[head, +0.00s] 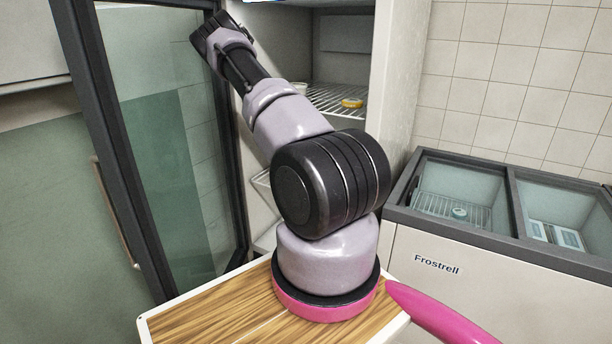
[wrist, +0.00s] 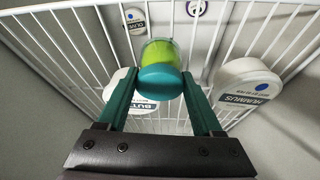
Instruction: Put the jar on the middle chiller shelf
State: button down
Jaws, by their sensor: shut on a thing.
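In the wrist view the jar (wrist: 160,57) has a yellow-green body and a teal end facing the camera. My gripper (wrist: 159,80) is shut on it, with one teal finger on each side. A white wire chiller shelf (wrist: 230,52) lies behind the jar in that view. I cannot tell whether the jar touches the wires or which level this shelf is. In the head view my arm reaches up to the open chiller, where a wire shelf (head: 330,97) shows. My gripper and the jar are hidden there.
A hummus tub (wrist: 247,82) stands right of the jar, and a tub marked "BUT" (wrist: 120,88) is partly behind the left finger. An olive tub (wrist: 135,20) is farther off. The glass door (head: 165,140) stands open at left. A Frostrell chest freezer (head: 480,240) stands at right.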

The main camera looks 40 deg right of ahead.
grip_release()
jog(key=shift+s+a+r, duration=0.1)
jog(key=shift+r, duration=0.2)
jog(key=s+a, duration=0.3)
jog(key=a, duration=0.9)
jog(key=s+a+r+n+t+y, duration=0.1)
jog(key=a+r+y, duration=0.1)
jog(key=a+r, duration=0.6)
jog(key=a+r+n+t+y, duration=0.2)
jog(key=a+r, duration=0.3)
jog(key=r, duration=0.7)
jog(key=s+a+r+n+t+y, duration=0.1)
jog(key=a+r+y, duration=0.1)
jog(key=a+r, duration=0.6)
jog(key=s+a+r+n, duration=0.2)
jog(key=s+r, duration=0.4)
jog(key=s, duration=0.1)
jog(key=s+a+r+n+t, duration=0.1)
jog(key=s+a+r+n, duration=0.1)
jog(key=s+r, duration=0.4)
jog(key=s+a+r+n+t, duration=0.1)
jog(key=s+a+r+n, duration=0.1)
jog(key=s+r, duration=0.3)
jog(key=shift+s+a+r+n, duration=0.15)
jog(key=shift+s+r+n, duration=0.05)
jog(key=shift+s, duration=0.9)
jog(key=shift+s+a+r+n, duration=0.1)
jog(key=shift+s+r+n, duration=0.1)
jog(key=shift+s, duration=0.9)
